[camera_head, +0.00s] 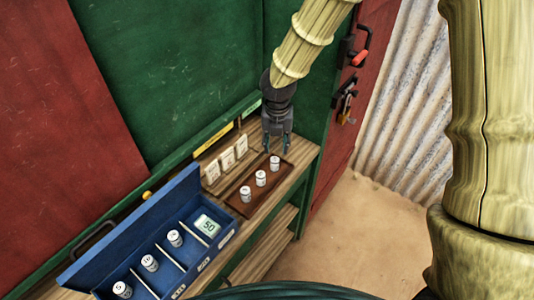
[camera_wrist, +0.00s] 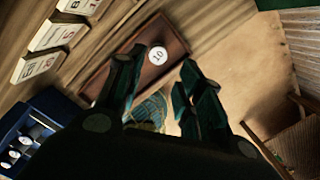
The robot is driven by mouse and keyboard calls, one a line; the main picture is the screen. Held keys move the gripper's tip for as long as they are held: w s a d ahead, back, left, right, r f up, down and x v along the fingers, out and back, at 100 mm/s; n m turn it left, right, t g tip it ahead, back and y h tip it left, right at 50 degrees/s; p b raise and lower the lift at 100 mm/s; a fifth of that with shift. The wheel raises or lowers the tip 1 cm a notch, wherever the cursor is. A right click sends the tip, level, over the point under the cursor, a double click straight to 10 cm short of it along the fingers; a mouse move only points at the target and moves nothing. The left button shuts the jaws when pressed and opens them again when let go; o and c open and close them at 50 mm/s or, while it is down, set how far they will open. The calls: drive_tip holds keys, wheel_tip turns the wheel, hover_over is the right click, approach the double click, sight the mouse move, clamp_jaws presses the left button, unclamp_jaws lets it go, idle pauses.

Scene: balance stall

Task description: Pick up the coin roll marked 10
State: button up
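A white coin roll marked 10 (camera_wrist: 158,55) stands upright on the brown tray (camera_wrist: 176,33) in the wrist view. It appears to be the far-right roll (camera_head: 275,162) of three on the tray (camera_head: 285,172) in the head view, where its mark is too small to read surely. My gripper (camera_head: 277,148) points down just above that end of the tray. In the wrist view my gripper (camera_wrist: 157,75) has its fingers apart with nothing between them, and the roll shows beyond the fingertips. The other tray rolls (camera_head: 260,178) (camera_head: 245,194) are hidden in the wrist view.
A blue box (camera_head: 150,222) with dividers, several white rolls and a panel reading 50 (camera_head: 207,225) stands left of the tray. White number cards (camera_head: 227,160) stand behind it along the green wall. A red door (camera_head: 345,130) is to the right.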

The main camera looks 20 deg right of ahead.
sight(274, 159)
drive_tip(key=shift+d+f, duration=0.15)
drive_tip(key=shift+f, duration=0.15)
drive_tip(key=shift+s+a+f+p, duration=0.1)
drive_tip(key=shift+s+f+p, duration=0.1)
drive_tip(key=shift+f, duration=0.35)
drive_tip(key=shift+s+a+f+p, duration=0.1)
drive_tip(key=shift+s+f+p, duration=0.1)
drive_tip(key=shift+f, duration=0.35)
drive_tip(key=shift+w+a+f, duration=0.1)
drive_tip(key=shift+w+f, duration=0.3)
drive_tip(key=shift+f, duration=0.25)
drive_tip(key=shift+w+f, duration=0.35)
drive_tip(key=shift+f, duration=0.25)
drive_tip(key=shift+s+p, duration=0.3)
drive_tip(key=shift+p, duration=0.05)
drive_tip(key=shift+f, duration=0.4)
drive_tip(key=f, duration=0.1)
drive_tip(key=f+p, duration=0.1)
drive_tip(key=shift+w+f, duration=0.4)
drive_tip(key=shift+s+d+f+p, duration=0.1)
drive_tip(key=shift+d+f+p, duration=0.1)
drive_tip(key=shift+f+p, duration=0.2)
drive_tip(key=shift+f, duration=0.25)
